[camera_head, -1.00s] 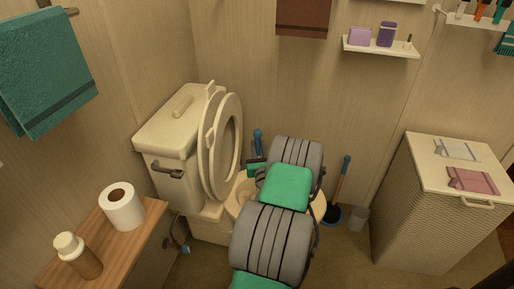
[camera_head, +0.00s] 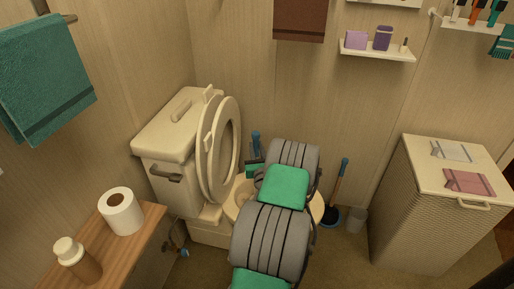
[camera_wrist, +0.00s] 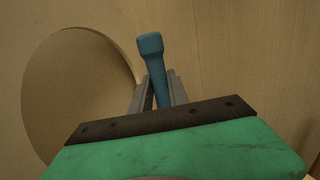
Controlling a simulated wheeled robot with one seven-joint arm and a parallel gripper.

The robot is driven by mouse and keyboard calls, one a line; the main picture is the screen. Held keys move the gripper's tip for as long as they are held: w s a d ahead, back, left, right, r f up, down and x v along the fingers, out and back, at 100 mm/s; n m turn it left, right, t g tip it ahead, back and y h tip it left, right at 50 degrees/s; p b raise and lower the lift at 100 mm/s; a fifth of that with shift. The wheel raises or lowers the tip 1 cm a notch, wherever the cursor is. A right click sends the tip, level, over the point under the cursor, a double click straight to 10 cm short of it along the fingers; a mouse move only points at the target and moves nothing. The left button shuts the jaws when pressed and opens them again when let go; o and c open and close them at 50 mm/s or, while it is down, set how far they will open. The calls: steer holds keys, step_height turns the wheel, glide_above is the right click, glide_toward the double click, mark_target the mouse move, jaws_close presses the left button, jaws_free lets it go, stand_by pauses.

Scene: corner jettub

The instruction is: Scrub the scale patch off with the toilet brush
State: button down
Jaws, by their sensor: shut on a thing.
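My gripper (camera_wrist: 157,92) is shut on the blue handle of the toilet brush (camera_wrist: 151,48), which stands up between the two grey fingers in the wrist view. In the head view the brush handle (camera_head: 256,142) sticks up above my gripper (camera_head: 254,168), over the toilet bowl. The toilet (camera_head: 160,160) has its lid and seat raised, and its bowl rim (camera_head: 233,206) is partly covered by my arm. The lid or seat also shows as a round shape in the wrist view (camera_wrist: 75,90). The brush head is hidden, and I cannot see the scale patch.
A hamper (camera_head: 425,215) with folded cloths is farther right. A wooden counter (camera_head: 125,248) at the left holds a paper roll (camera_head: 121,212) and a bottle (camera_head: 76,260). A shelf (camera_head: 378,53) hangs above.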

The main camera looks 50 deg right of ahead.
mark_target(256, 140)
steer(key=shift+s+a, duration=0.1)
steer(key=shift+a, duration=0.25)
steer(key=shift+s+a+b, duration=0.45)
steer(key=shift+s+a, duration=0.05)
steer(key=shift+a, duration=0.4)
steer(key=shift+r, duration=0.1)
steer(key=r+p, duration=0.3)
steer(key=r, duration=0.1)
steer(key=shift+s+d+p, duration=0.15)
steer(key=shift+s+p, duration=0.2)
